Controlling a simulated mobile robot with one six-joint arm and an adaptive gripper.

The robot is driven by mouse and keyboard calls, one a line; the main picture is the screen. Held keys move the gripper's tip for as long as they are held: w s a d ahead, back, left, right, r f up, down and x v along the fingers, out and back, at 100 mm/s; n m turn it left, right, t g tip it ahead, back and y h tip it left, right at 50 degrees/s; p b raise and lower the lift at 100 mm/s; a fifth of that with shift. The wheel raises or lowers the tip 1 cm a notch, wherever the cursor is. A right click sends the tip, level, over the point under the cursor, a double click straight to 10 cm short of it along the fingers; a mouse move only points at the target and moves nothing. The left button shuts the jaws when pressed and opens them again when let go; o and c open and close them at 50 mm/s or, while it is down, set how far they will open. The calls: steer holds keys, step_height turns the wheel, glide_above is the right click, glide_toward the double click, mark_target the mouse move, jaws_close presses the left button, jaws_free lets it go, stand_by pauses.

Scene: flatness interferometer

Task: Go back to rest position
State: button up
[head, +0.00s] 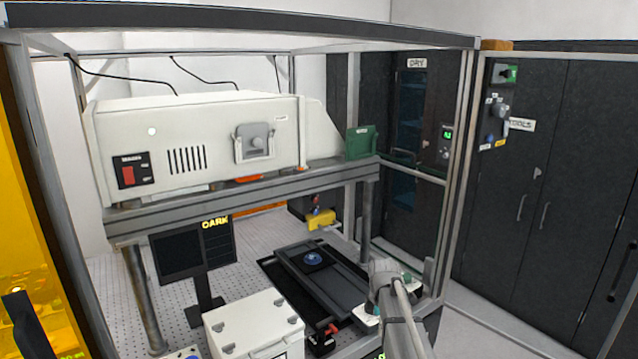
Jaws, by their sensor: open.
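My arm (406,325) rises from the bottom edge, right of centre, and its pale grey joint (384,271) stands in front of the right side of the instrument frame. I cannot make out any gripper fingers; they are out of sight or hidden behind the arm. Left of the arm, a dark stage (325,285) lies on the perforated bench, with a small round blue disc (313,258) on its square black mount. I see nothing held.
A white instrument box (200,140) sits on a grey gantry (250,187) inside a framed enclosure (460,150).

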steer(key=s+f+m+b, duration=0.2)
steer(key=s+m, duration=0.7)
steer(key=s, duration=0.1)
steer(key=s+f+m+b, duration=0.2)
steer(key=s+m, duration=0.7)
steer(key=s, duration=0.2)
steer(key=shift+a, duration=0.2)
steer(key=shift+s+f, duration=0.1)
stand_by(1.3)
